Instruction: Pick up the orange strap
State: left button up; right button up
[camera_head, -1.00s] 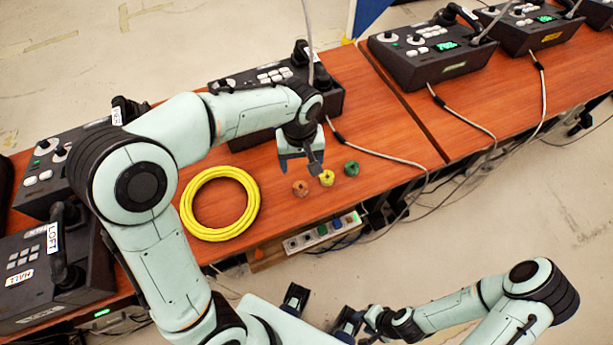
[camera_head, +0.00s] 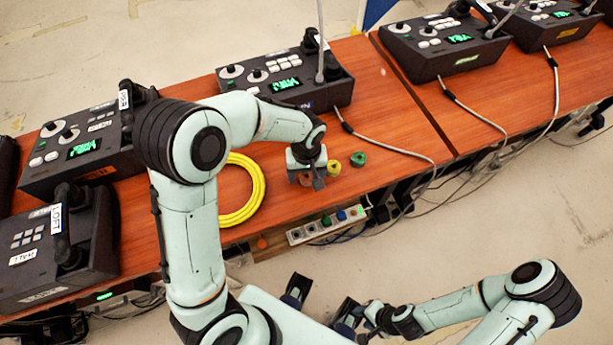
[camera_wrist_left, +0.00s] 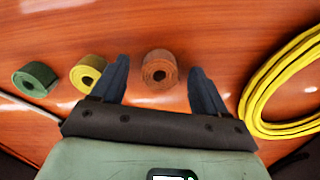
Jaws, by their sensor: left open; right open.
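The orange strap (camera_wrist_left: 160,70) is a small brown-orange roll on the wooden table. In the left wrist view it sits between the two spread fingers of my left gripper (camera_wrist_left: 159,68), with a gap on each side. In the head view my left gripper (camera_head: 307,180) is low over the strap and partly hides it. A yellow roll (camera_wrist_left: 88,74) and a green roll (camera_wrist_left: 36,79) lie in a row beside it; the yellow one is close to a finger. My right gripper (camera_head: 324,298) is open and empty, below the table's front edge.
A yellow cable coil (camera_wrist_left: 285,85) lies on the other side of the gripper. Dark paging phones (camera_head: 285,85) stand along the table (camera_head: 395,125), and a grey cable (camera_head: 390,148) runs across it. A power strip (camera_head: 325,225) is below the front edge.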

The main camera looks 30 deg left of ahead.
pick_arm(q)
jog(key=c, duration=1.1)
jog(key=shift+r, duration=0.1)
